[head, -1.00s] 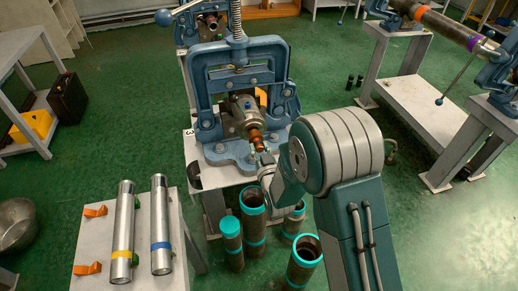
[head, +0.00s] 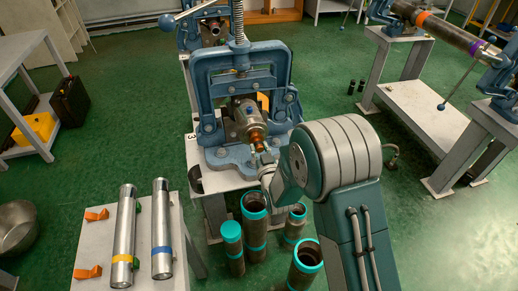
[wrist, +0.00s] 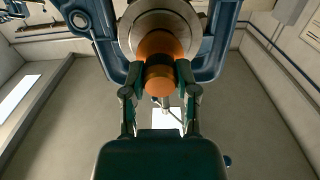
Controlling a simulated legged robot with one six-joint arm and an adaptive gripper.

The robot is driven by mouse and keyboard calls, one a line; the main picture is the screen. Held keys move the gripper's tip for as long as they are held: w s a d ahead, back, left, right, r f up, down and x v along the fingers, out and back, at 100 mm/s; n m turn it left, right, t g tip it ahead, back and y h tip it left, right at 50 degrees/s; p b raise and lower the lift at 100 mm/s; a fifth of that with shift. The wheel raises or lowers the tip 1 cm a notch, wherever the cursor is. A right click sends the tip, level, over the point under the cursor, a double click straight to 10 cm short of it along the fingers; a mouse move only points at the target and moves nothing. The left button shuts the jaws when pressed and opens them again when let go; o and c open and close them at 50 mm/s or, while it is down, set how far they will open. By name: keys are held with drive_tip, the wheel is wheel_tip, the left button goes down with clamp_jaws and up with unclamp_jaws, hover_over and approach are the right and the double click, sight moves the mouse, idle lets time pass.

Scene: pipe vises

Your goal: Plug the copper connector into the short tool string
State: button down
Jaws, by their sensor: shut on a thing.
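The short tool string (head: 248,115) is a grey metal cylinder lying in the blue pipe vise (head: 283,78), its end facing me. The copper connector (head: 259,143) is at that end, in line with it. In the wrist view the connector (wrist: 160,75) sits against the round grey end face of the tool string (wrist: 158,20). I cannot tell how deep it is in. My gripper (wrist: 160,88) is shut on the connector, one finger on each side. In the head view my gripper (head: 267,158) is small and partly hidden by my arm.
Several dark pipes with teal collars (head: 255,215) stand on the floor below the vise. Two silver cylinders (head: 161,230) lie on a table at left, beside orange brackets (head: 88,272). Another vise stand with a long pipe (head: 440,25) is at right.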

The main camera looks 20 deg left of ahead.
drive_tip(key=shift+w, duration=0.1)
drive_tip(key=shift+x, duration=0.85)
drive_tip(key=shift+c, duration=1.5)
unclamp_jaws()
